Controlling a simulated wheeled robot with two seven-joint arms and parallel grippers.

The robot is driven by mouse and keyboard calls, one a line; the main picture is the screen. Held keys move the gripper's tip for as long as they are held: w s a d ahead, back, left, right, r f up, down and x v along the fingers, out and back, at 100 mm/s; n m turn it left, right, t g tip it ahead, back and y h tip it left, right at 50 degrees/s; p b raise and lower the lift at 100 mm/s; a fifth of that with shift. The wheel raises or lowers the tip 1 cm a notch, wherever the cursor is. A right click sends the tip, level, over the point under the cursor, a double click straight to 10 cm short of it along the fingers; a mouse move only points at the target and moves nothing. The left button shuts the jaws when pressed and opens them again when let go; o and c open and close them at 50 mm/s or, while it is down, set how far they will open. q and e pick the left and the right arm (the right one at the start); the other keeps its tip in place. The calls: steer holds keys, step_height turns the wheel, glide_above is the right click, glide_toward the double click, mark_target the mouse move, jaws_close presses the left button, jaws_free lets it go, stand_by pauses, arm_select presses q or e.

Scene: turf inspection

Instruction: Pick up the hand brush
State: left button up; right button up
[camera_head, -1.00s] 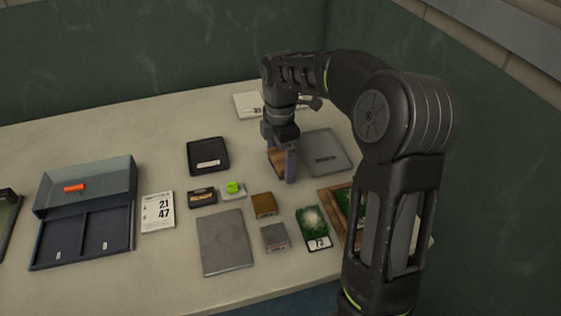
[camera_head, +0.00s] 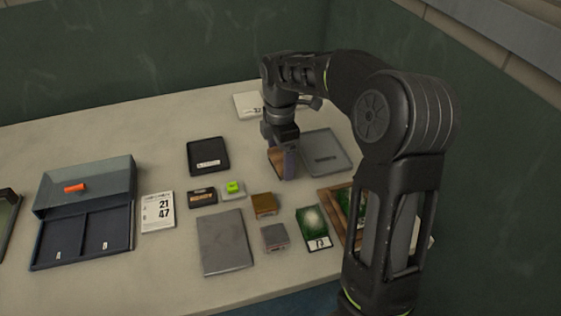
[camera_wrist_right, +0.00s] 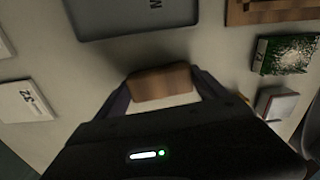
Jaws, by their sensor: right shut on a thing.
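The hand brush shows as a brown wooden block (camera_head: 275,158) under my right arm, at the back right of the table. My right gripper (camera_head: 284,163) points down and is shut on it. In the right wrist view the brush's wooden top (camera_wrist_right: 160,83) sits between the two fingers of my right gripper (camera_wrist_right: 161,90). The brush's underside is hidden, and I cannot tell whether it touches the table. My left gripper is not in view.
A grey tray (camera_head: 326,152) lies right beside the brush, and a black tray (camera_head: 208,156) to its left. Small blocks, a turf sample (camera_head: 312,222) and a grey plate (camera_head: 226,243) lie in front. A blue-grey divided box (camera_head: 84,243) stands at the left.

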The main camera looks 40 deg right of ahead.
mark_target(280, 157)
steer(key=shift+c, duration=0.5)
steer(key=shift+r, duration=0.1)
steer(key=shift+r, duration=0.25)
step_height(280, 157, up, 9)
steer(key=shift+r+p, duration=0.2)
steer(key=shift+p, duration=0.25)
